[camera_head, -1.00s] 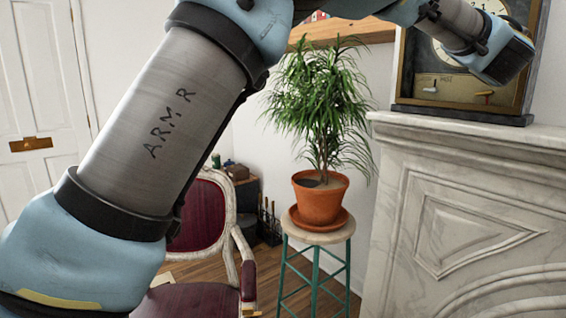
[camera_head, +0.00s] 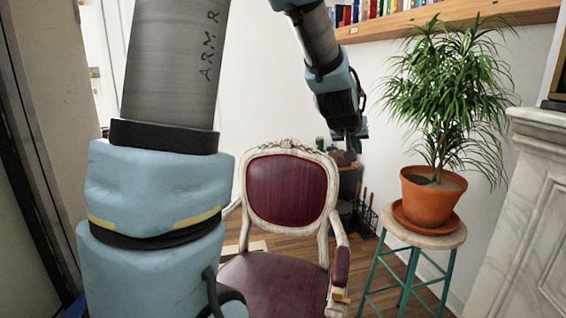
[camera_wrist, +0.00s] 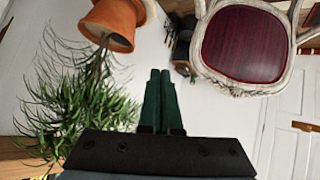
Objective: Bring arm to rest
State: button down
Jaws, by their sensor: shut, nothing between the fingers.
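My arm (camera_head: 175,60) comes up on the left of the head view, bends out of the top of the picture and comes down again near the middle. My gripper (camera_head: 354,136) hangs there in the air, pointing down, in front of the white wall and between the chair and the plant. In the wrist view its two green fingers (camera_wrist: 160,76) lie side by side, shut, with nothing between them. The gripper touches nothing that I can see.
A red-seated chair (camera_head: 290,190) stands below and left of the gripper. A potted plant (camera_head: 430,200) on a teal-legged stool (camera_head: 408,278) stands to the right. A marble fireplace (camera_head: 540,215) is at the right edge, and a bookshelf (camera_head: 450,22) hangs above.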

jog(key=s+a+f+g+y, duration=0.1)
jog(key=s+a+f+g, duration=0.1)
jog(key=s+a+f, duration=0.2)
jog(key=s+a+f+n+g+y, duration=0.1)
jog(key=s+a+f, duration=0.3)
jog(key=s+a, duration=0.4)
jog(key=s+a+f+n+g+y, duration=0.1)
jog(key=s+a+f+g+y, duration=0.2)
jog(key=a, duration=1)
jog(key=shift+s+a+f+g, duration=0.45)
jog(key=shift+s+f, duration=0.45)
jog(key=shift+s, duration=0.55)
jog(key=shift+d, duration=0.1)
